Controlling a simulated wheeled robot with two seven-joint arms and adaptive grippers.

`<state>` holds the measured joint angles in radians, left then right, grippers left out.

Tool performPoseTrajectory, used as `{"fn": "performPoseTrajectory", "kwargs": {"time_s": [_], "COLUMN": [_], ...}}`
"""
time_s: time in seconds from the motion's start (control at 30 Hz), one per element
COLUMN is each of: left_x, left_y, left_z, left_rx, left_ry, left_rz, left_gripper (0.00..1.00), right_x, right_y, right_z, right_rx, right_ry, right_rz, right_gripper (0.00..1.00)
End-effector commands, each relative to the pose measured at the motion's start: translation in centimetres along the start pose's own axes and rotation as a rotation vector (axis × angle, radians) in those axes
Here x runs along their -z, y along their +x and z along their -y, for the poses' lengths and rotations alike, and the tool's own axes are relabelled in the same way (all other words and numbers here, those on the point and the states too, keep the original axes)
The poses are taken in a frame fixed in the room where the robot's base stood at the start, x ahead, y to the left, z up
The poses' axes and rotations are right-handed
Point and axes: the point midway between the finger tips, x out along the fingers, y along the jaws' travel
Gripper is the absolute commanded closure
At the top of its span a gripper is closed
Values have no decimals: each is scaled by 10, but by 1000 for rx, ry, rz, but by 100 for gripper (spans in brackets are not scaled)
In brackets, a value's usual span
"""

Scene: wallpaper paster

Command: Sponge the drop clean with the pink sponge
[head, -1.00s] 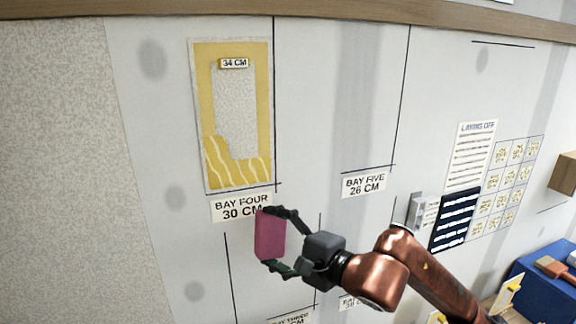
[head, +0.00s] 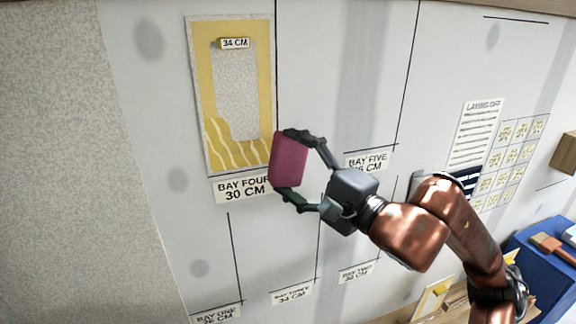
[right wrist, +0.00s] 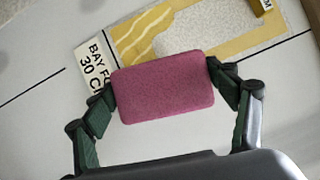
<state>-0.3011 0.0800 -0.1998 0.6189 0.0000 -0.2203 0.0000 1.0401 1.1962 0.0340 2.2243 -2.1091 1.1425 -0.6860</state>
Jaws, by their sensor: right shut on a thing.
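The pink sponge (head: 289,160) is held between the fingers of my right gripper (head: 300,168), which is shut on it. In the right wrist view the sponge (right wrist: 163,87) sits level across both fingertips. The drop (head: 232,95) is a tall panel on the wall with a yellow border, a grey speckled middle and wavy paste streaks on its lower part. The sponge is at the drop's lower right corner in the head view; I cannot tell whether it touches the wall. The drop (right wrist: 190,35) also shows beyond the sponge in the right wrist view. My left gripper is not in view.
Wall labels, a "LAYING OFF" sheet (head: 474,135) and pattern cards are to the right. A blue box (head: 540,275) with a brush is at lower right.

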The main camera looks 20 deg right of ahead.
Motion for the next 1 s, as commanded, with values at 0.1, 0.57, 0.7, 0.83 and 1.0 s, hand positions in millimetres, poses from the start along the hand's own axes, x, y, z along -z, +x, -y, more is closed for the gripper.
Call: {"fn": "performPoseTrajectory", "kwargs": {"time_s": [0.1, 0.57, 0.7, 0.83, 1.0], "left_x": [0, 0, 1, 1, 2], "left_y": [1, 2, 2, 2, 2], "left_z": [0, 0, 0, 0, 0], "left_rx": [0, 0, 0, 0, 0], "left_ry": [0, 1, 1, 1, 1], "left_rz": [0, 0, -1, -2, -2], "left_gripper": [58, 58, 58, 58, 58], "right_x": [5, 23, 25, 25, 25], "right_y": [14, 56, 59, 60, 60], "right_z": [-1, -1, -1, -1, -1], "right_rx": [-3, -3, -2, -2, -2], "right_ry": [4, 3, 2, 2, 2], "right_rz": [1, 2, 2, 2, 2], "right_gripper": [46, 46, 46, 46, 46]}}
